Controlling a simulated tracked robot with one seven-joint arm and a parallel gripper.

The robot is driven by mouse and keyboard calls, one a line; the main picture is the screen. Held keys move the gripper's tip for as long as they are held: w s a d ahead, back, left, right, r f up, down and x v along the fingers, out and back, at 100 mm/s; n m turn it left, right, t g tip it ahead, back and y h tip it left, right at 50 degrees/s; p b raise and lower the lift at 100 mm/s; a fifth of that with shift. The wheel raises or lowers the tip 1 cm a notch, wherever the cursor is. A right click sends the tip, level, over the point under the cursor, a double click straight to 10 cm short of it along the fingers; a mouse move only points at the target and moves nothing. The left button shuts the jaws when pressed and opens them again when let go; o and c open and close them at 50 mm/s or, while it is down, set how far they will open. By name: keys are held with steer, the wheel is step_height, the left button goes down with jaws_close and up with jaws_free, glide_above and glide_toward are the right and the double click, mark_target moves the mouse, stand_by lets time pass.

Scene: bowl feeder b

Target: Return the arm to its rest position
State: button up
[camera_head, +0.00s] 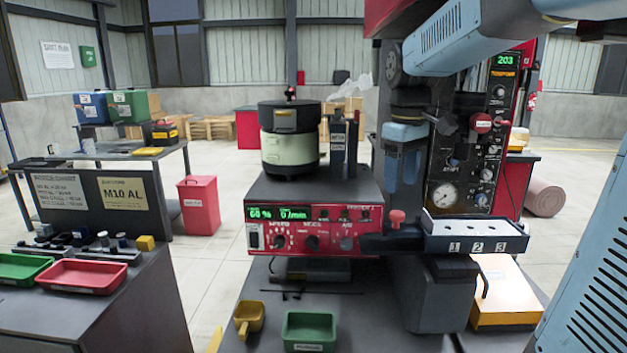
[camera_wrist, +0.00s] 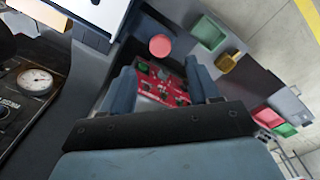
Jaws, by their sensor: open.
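My gripper (camera_head: 400,184) hangs from my blue arm in front of the dark column of the machine, right of the bowl feeder. Its two light blue fingers point down, apart, with nothing seen between them. In the wrist view my gripper (camera_wrist: 160,68) shows both fingers spread, with the feeder's red control panel (camera_wrist: 165,88) visible through the gap beyond. My arm's forearm and upper links cross the top right and right side of the head view.
The bowl feeder (camera_head: 289,150) stands left of my gripper. The gauge panel (camera_head: 470,150) is close on the right. A green bin (camera_head: 309,330) and yellow scoop (camera_head: 249,317) sit in front.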

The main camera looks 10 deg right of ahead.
steer(key=s+f+m+t, duration=0.2)
steer(key=s+m, duration=0.1)
steer(key=s, duration=0.5)
steer(key=s+f+m+t, duration=0.3)
steer(key=s+m, duration=0.1)
steer(key=s, duration=0.4)
steer(key=shift+s+a, duration=0.2)
